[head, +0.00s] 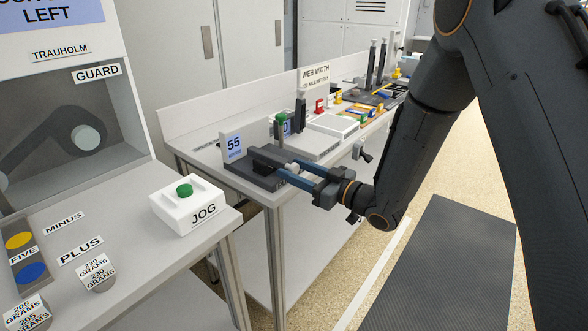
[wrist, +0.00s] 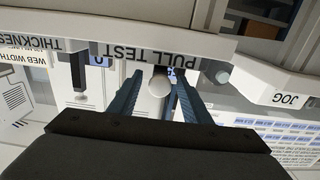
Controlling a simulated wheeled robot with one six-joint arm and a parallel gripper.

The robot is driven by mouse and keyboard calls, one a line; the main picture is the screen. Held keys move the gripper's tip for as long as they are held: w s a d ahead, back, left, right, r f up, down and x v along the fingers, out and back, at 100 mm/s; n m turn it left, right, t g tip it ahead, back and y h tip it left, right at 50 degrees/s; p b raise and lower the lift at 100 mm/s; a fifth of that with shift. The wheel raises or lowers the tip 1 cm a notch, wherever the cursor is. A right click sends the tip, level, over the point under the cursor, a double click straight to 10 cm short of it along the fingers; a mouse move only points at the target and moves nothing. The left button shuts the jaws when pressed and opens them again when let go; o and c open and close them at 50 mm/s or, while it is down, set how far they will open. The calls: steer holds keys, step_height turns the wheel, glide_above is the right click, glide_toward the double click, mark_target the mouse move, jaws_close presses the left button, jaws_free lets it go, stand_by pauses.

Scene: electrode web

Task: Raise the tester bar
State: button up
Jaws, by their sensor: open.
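The pull tester is a dark block (head: 254,170) on the bench's near end, beside a "55 newtons" sign (head: 234,145). A pale round bar end (wrist: 159,86), which I take to be the tester bar, lies between my gripper's fingers in the wrist view. It also shows in the head view (head: 293,168). My gripper (head: 285,170) is open, with its blue fingers reaching over the bench edge to the tester. In the wrist view the fingers (wrist: 159,78) stand on both sides of the bar end, apart from it as far as I can tell. The rest of the bar is hidden.
A white JOG box (head: 188,205) with a green button stands on the nearer table at left. A green-topped post (head: 281,130) and a white plate (head: 333,125) stand farther along the bench. A "PULL TEST" label (wrist: 159,56) is on the bench edge.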

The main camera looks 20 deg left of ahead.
steer(key=shift+a, duration=0.3)
steer(key=shift+w, duration=0.1)
jaws_close()
